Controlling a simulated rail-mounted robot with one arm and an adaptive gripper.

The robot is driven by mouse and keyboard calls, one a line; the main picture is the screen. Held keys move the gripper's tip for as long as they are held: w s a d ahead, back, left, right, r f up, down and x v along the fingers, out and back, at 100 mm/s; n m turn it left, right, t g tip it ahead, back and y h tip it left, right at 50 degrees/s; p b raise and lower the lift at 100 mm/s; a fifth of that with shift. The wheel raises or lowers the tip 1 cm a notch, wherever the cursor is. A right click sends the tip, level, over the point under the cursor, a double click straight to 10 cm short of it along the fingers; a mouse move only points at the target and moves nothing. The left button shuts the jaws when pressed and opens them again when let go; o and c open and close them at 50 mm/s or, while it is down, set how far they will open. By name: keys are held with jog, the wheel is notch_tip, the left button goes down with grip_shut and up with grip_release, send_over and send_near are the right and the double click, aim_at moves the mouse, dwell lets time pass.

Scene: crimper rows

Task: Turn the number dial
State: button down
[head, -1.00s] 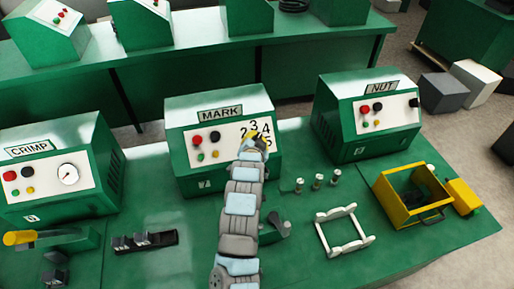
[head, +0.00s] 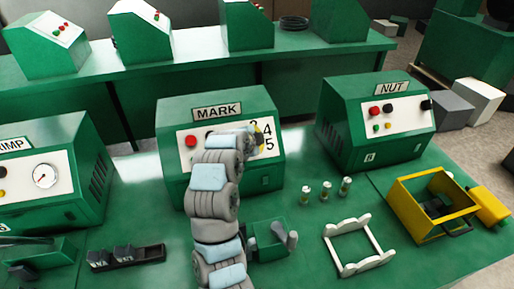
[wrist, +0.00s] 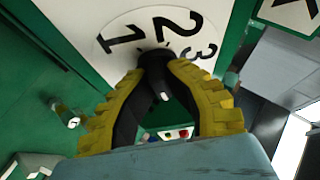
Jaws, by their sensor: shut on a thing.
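The number dial (head: 268,136) is on the white front panel of the green MARK machine (head: 217,111). Digits 4 and 5 show beside my gripper in the head view. In the wrist view the white dial plate (wrist: 188,15) shows 1, 2 and 3 around a black knob (wrist: 156,62). My gripper (wrist: 156,68) has yellow ribbed fingers, shut on this knob. A small white mark shows on the dark part between the fingers. In the head view my gripper (head: 257,139) is at the dial, and my arm hides part of the panel.
The NUT machine (head: 376,118) stands right, the CRIMP machine (head: 52,165) left. On the green table are several small posts (head: 326,190), a white frame (head: 356,243), a yellow bin (head: 437,203), a black block rack (head: 125,257) and a green fixture (head: 266,240) beside my arm.

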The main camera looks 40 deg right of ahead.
jog(key=m+g+y+b, duration=0.1)
jog(key=m, duration=0.1)
jog(key=m+g+y+b, duration=0.1)
jog(key=m+b, duration=0.1)
jog(key=m, duration=0.1)
jog(key=shift+f+m, duration=0.15)
jog(key=shift+m, duration=0.15)
jog(key=shift+f+m+y, duration=0.1)
jog(key=shift+m+y, duration=0.2)
jog(key=shift+m, duration=0.1)
jog(key=c, duration=1.1)
grip_release()
jog(key=shift+a, duration=0.1)
jog(key=shift+w, duration=0.1)
jog(key=shift+a+r, duration=0.1)
jog(key=shift+r, duration=0.5)
jog(key=shift+v, duration=1)
jog(key=shift+a+r, duration=0.1)
